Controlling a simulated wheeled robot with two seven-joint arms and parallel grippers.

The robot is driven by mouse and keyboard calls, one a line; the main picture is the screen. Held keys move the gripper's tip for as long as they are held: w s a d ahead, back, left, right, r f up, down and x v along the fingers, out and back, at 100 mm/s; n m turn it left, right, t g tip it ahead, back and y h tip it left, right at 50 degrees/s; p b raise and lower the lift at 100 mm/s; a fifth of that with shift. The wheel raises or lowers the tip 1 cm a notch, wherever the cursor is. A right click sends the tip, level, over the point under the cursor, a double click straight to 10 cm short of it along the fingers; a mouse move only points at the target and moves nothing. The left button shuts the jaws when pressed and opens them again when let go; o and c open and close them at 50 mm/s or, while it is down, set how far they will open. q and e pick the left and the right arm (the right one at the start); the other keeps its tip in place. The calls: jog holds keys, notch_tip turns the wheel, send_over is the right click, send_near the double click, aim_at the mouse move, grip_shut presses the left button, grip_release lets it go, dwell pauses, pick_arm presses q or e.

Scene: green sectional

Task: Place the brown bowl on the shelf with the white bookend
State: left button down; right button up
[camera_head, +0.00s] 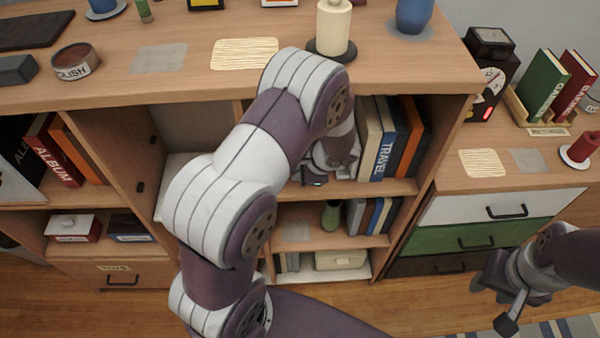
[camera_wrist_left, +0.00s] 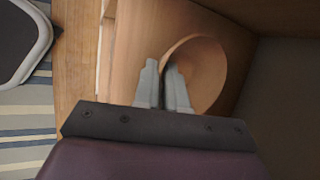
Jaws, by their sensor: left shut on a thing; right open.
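The brown bowl (camera_wrist_left: 208,68) shows in the left wrist view, tilted, with its rim between the fingers of my left gripper (camera_wrist_left: 165,85). The gripper is shut on it. In the head view my left gripper (camera_head: 320,172) reaches into the upper middle shelf (camera_head: 395,187), left of a row of books. My arm hides the bowl there. A small pale patch beside the books could be the white bookend, but I cannot tell. My right gripper (camera_head: 512,305) is open and empty at the lower right, above the floor.
The books (camera_head: 385,140) fill the right part of that shelf. A lower shelf holds a green vase (camera_head: 331,216) and more books. The cabinet top (camera_head: 400,70) carries a pale candle (camera_head: 333,28) and a blue vase (camera_head: 413,14). A drawer unit (camera_head: 480,208) stands at right.

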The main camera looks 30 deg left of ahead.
pick_arm(q)
jog(key=shift+f, duration=0.4)
jog(key=shift+f, duration=0.1)
jog(key=c, duration=1.2)
grip_release()
jog(key=shift+d+r, duration=0.1)
jog(key=shift+r, duration=0.3)
jog(key=v, duration=1.1)
jog(key=s+d+r+n+h, duration=0.1)
jog(key=s+n+h, duration=0.2)
jog(key=s+n, duration=0.2)
jog(key=s+d+r+n+h, duration=0.1)
jog(key=s+r+n+h, duration=0.1)
jog(key=s+n, duration=0.3)
jog(key=shift+s+d+r+h+p, duration=0.25)
jog(key=shift+s+h+p, duration=0.25)
jog(key=shift+s, duration=0.5)
